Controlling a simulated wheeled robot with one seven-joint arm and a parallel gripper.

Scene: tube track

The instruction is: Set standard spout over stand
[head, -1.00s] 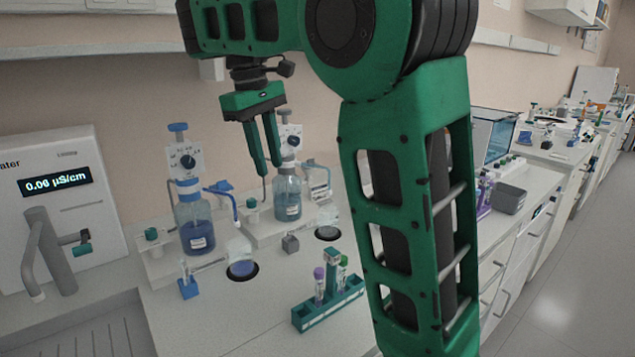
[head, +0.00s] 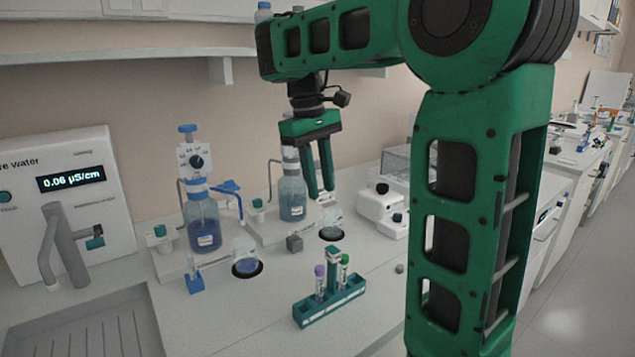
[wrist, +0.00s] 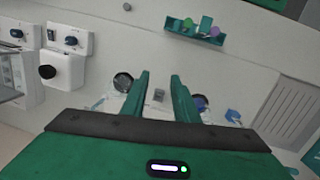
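Two dispenser bottles stand at the back of the bench; I cannot read which is the standard one. My gripper (head: 323,193) is above and behind that stand, right of the right bottle. Its fingers are apart and empty, also in the wrist view (wrist: 159,77).
A green rack (head: 330,303) with several tubes stands in front. White devices (head: 383,205) stand at right, a sink (head: 90,325) and water unit (head: 75,190) at left. A wall shelf (head: 120,52) runs above.

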